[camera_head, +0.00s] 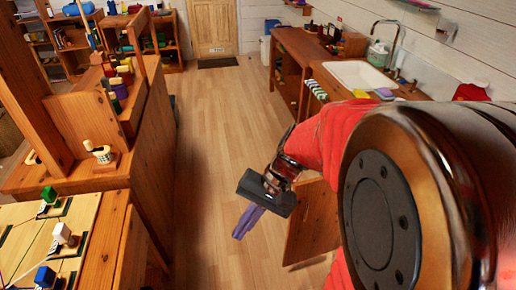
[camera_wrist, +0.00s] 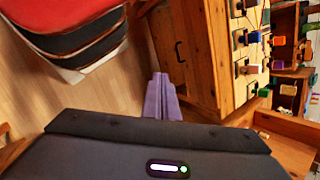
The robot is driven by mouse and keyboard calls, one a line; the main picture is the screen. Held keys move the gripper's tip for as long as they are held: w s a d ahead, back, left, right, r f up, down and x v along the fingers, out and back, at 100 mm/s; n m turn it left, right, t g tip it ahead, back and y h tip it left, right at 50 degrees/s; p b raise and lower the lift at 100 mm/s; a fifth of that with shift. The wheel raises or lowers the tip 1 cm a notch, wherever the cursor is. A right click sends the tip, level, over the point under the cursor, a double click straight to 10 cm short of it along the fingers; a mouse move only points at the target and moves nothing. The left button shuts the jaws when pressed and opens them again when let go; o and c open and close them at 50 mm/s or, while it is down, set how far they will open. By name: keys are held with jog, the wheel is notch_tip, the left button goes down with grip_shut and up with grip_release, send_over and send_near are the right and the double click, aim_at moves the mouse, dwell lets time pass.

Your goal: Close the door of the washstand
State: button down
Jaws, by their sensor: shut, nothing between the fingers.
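The washstand (camera_head: 408,92) is the wooden counter with a white sink (camera_head: 358,76) along the right wall in the head view. A wooden door panel (camera_head: 312,222) stands swung out over the floor below it, partly hidden by my arm. Its hinge side is hidden. My gripper (camera_head: 243,222) has purple fingers pressed together, empty. In the head view it shows to the left of the door panel, above the floor; I cannot tell whether it touches the panel. In the wrist view, the shut fingers (camera_wrist: 161,95) point away over the floor, toward other wooden furniture.
A wooden bench unit (camera_head: 150,125) with spools stands on the left. A table with coloured blocks (camera_head: 58,235) is at the lower left. The wrist view shows a wooden front with a dark handle (camera_wrist: 180,51). The floor (camera_head: 215,130) between the furniture is clear.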

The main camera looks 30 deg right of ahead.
jog(key=w+d+f+m+t+y, duration=0.2)
jog(key=w+d+f+m+t, duration=0.2)
jog(key=d+f+m+t, duration=0.35)
jog(key=w+d+f+m+t+y, duration=0.35)
jog(key=d+f+m+t, duration=0.2)
jog(key=d+m, duration=0.4)
jog(key=s+d+f+m+t+h, duration=0.2)
jog(key=s+d+f+m+h, duration=0.2)
jog(key=d+f+m+h, duration=0.2)
jog(key=s+d+f+m+t+h, duration=0.2)
jog(key=s+d+f+m+h, duration=0.3)
jog(key=d+f+m+h, duration=0.2)
jog(key=d+f+h, duration=0.2)
jog(key=d+f, duration=0.1)
jog(key=f, duration=0.1)
jog(key=shift+s+f+m, duration=0.3)
jog(key=shift+f, duration=0.05)
jog(key=shift+w, duration=0.1)
send_over(312, 210)
jog(key=s+a, duration=0.3)
jog(key=shift+d, duration=0.1)
jog(key=shift+w, duration=0.1)
